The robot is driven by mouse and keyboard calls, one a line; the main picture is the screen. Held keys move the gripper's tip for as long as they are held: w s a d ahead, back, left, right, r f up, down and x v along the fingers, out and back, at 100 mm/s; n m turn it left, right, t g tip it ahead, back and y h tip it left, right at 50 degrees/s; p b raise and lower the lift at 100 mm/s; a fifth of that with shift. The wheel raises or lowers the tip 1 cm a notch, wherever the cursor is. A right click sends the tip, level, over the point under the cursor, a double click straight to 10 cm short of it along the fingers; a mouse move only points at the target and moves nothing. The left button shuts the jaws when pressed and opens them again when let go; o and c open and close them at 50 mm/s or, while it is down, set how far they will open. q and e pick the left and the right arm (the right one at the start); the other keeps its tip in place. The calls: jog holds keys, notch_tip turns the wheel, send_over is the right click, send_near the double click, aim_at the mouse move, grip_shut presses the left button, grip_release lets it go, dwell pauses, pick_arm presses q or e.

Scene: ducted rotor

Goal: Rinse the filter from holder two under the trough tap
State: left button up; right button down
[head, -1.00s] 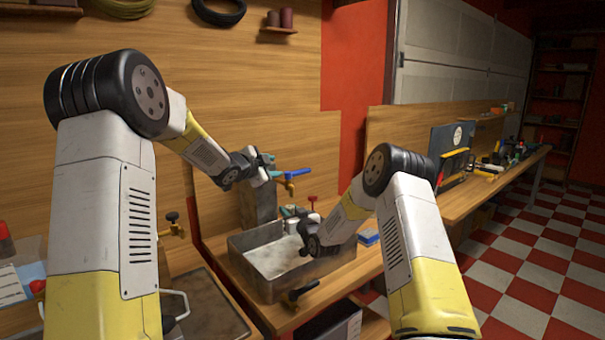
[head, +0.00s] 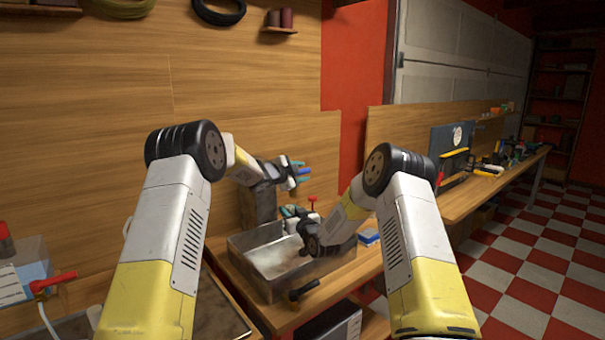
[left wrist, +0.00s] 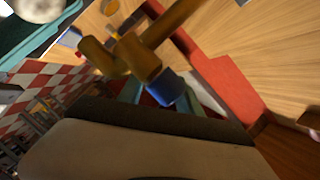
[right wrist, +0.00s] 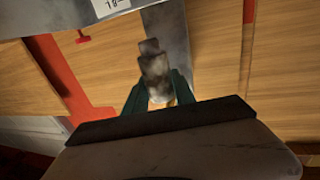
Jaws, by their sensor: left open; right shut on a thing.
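The brass trough tap (left wrist: 137,57) with its blue handle (left wrist: 167,88) shows close up in the left wrist view. My left gripper (head: 300,174) is open at the tap, its teal fingers on either side of the blue handle; I cannot tell whether they touch it. My right gripper (head: 291,212) is low over the back of the metal trough (head: 262,284). In the right wrist view its green fingers (right wrist: 157,92) are shut on a mottled grey, stepped round piece, seemingly the filter (right wrist: 155,70). In the head view my arm mostly hides that piece. I see no clear water stream.
A black-handled valve (head: 304,290) sticks out at the trough's front. A red-handled part (head: 312,201) stands behind the trough, and a blue block (head: 368,236) lies right of it. A red-handled tap (head: 53,283) and a clear bin (head: 24,268) are at far left.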

pick_arm(q)
jog(key=shift+w+d+f, duration=0.1)
jog(key=shift+w+d, duration=0.2)
jog(key=shift+w, duration=0.1)
grip_shut()
dwell(1.3)
